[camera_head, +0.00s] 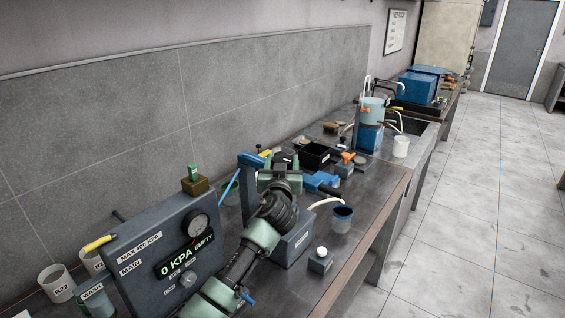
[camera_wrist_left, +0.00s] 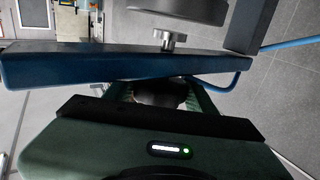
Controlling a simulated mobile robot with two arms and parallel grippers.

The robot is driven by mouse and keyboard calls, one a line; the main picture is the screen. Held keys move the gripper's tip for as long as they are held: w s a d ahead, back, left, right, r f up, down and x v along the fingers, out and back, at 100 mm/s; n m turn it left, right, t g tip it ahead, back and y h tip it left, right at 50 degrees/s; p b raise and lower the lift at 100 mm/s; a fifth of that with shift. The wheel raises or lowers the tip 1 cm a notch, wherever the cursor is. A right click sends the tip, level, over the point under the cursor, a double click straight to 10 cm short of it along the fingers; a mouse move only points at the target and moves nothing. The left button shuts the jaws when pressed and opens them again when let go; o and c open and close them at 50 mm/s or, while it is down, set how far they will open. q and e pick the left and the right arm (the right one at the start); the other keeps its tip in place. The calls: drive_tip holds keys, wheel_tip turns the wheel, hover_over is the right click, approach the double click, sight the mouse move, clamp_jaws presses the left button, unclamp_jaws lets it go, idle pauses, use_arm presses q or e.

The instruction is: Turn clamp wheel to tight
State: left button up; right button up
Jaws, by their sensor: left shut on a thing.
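A press-like filter stand with a blue upright (camera_head: 250,162) and a grey base box (camera_head: 294,243) stands on the bench behind the pressure panel. My left gripper (camera_head: 281,163) reaches over this stand. In the left wrist view, its jaws (camera_wrist_left: 160,95) close around a dark rounded thing, which seems to be the clamp wheel (camera_wrist_left: 160,92); it is mostly hidden by the gripper. A blue crossbeam (camera_wrist_left: 110,66) crosses just beyond the jaws, with a metal screw knob (camera_wrist_left: 170,41) past it. The wheel's turn angle cannot be told. My right gripper is not in view.
A blue-rimmed cup (camera_head: 342,219) and a small white-topped box (camera_head: 320,261) are right of the stand.

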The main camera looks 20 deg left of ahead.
use_arm(q)
drive_tip(key=shift+r+m+h+p, duration=0.15)
drive_tip(key=shift+m+h+p, duration=0.15)
drive_tip(key=shift+h+p, duration=0.15)
drive_tip(key=m+h+p, duration=0.1)
drive_tip(key=h+p, duration=0.1)
drive_tip(key=m+h+p, duration=0.1)
drive_tip(key=h, duration=0.1)
drive_tip(key=shift+a+r+m+p, duration=0.15)
drive_tip(key=shift+m+p, duration=0.25)
drive_tip(key=shift+m+h, duration=0.4)
drive_tip(key=shift+h, duration=0.25)
drive_tip(key=m+h, duration=0.2)
drive_tip(key=h, duration=0.1)
drive_tip(key=shift+f+p, duration=0.2)
drive_tip(key=shift+p, duration=0.15)
drive_tip(key=shift+m+g+h, duration=0.9)
drive_tip(key=shift+m+h, duration=0.1)
drive_tip(key=shift+h, duration=0.6)
drive_tip(key=shift+m+h, duration=0.3)
drive_tip(key=shift+h, duration=0.1)
drive_tip(key=shift+g+h, duration=0.3)
drive_tip(key=shift+g, duration=0.1)
drive_tip(key=shift+d, duration=0.2)
drive_tip(key=o, duration=1.4)
